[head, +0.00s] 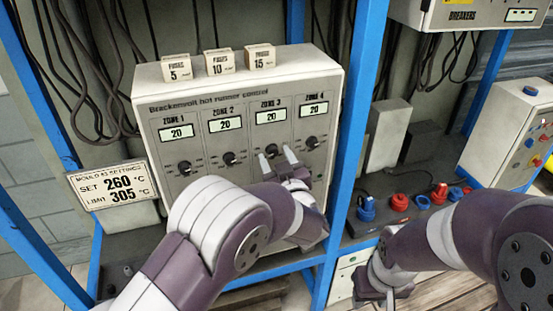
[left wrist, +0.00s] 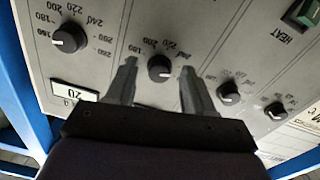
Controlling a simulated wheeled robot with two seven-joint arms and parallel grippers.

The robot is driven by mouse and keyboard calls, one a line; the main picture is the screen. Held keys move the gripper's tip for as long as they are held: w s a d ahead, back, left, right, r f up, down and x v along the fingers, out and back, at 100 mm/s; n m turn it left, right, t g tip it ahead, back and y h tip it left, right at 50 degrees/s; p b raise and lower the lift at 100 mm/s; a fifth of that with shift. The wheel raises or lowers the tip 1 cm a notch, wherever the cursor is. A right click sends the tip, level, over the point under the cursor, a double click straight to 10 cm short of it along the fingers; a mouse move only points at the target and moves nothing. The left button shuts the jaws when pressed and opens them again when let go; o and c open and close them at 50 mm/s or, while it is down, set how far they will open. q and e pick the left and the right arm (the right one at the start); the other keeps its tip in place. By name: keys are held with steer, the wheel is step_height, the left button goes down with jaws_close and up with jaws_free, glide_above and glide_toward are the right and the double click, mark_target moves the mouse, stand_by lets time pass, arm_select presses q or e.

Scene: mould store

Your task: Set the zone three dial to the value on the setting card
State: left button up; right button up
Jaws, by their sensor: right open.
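The zone three dial (head: 271,150) is a black knob under the zone three display (head: 271,115), which reads 20. The setting card (head: 111,186) at left reads SET 260 °C and LIMIT 305 °C. My left gripper (head: 276,153) is open in front of the zone three dial. In the left wrist view the dial (left wrist: 160,68) shows between the spread fingers of the left gripper (left wrist: 158,66), and the fingers look clear of it on both sides. My right gripper (head: 377,298) is open, low at the right, away from the controller and holding nothing visible.
The controller (head: 160,110) also has zone one, two and four dials, the zone four dial (left wrist: 68,38) closest to my left finger side. Three fuse boxes (head: 219,61) stand on top. A blue post (head: 351,150) rises just right. A HEAT switch (left wrist: 301,14) lies below the dials.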

arm_select(q)
steer(key=shift+s, duration=0.1)
steer(key=b+v, duration=0.2)
steer(key=v, duration=1)
steer(key=shift+s+b, duration=0.25)
steer(key=shift+b, duration=0.1)
steer(key=shift+d, duration=0.1)
